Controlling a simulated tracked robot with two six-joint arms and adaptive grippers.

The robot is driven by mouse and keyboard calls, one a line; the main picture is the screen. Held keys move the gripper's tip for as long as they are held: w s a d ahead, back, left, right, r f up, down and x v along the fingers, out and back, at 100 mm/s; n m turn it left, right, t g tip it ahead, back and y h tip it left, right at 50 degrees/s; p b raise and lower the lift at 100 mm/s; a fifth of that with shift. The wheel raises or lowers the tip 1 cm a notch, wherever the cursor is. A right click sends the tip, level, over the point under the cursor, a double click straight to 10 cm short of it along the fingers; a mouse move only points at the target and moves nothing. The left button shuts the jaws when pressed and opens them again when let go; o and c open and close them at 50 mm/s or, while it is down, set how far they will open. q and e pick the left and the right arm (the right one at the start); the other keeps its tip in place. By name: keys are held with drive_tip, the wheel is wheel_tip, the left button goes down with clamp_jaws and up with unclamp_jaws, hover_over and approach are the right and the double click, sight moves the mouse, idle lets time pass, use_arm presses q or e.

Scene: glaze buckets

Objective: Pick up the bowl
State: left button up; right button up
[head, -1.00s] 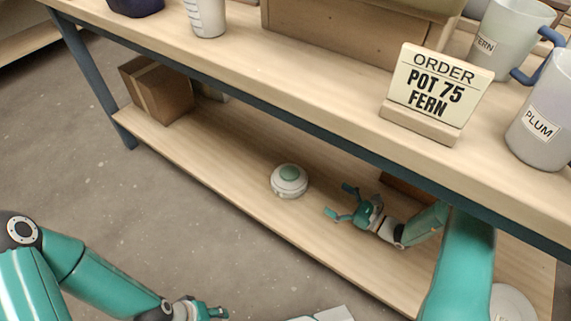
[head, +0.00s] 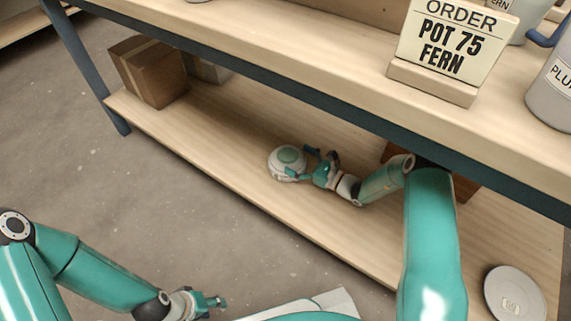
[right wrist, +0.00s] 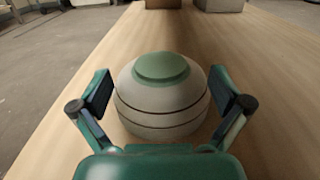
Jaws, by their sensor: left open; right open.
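The bowl (head: 286,160) is a rounded off-white form with a green disc on top and dark lines around its side. It sits on the lower shelf, near the front edge. In the right wrist view the bowl (right wrist: 160,105) is centred between the two fingers. My right gripper (head: 304,165) is open, its fingers reaching to either side of the bowl's right part; I cannot tell whether they touch it. My left gripper (head: 214,302) is open and empty, low over the floor at the bottom of the head view.
Cardboard boxes (head: 150,73) stand at the shelf's far left end. A pale round lid-like disc (head: 514,294) lies at the right. The upper worktop (head: 330,60) overhangs the shelf and carries an order sign (head: 450,45) reading "POT 75 FERN" and a cup labelled PLUM (head: 555,90).

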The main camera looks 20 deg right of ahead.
drive_tip(key=x, duration=0.2)
drive_tip(key=b+x, duration=0.1)
drive_tip(key=shift+w+a+f, duration=0.25)
drive_tip(key=shift+w, duration=0.05)
drive_tip(key=c, duration=0.7)
drive_tip(key=shift+s+f, duration=0.1)
drive_tip(key=shift+s, duration=0.05)
drive_tip(key=c, duration=1)
drive_tip(key=shift+o, duration=0.2)
drive_tip(key=shift+a+r, duration=0.1)
drive_tip(key=shift+r, duration=0.45)
use_arm(q)
wheel_tip(320, 180, up, 3)
drive_tip(key=p, duration=0.4)
drive_tip(key=shift+f+p, duration=0.1)
drive_tip(key=shift+p, duration=0.2)
use_arm(e)
wheel_tip(320, 180, up, 9)
drive_tip(key=shift+r, duration=0.15)
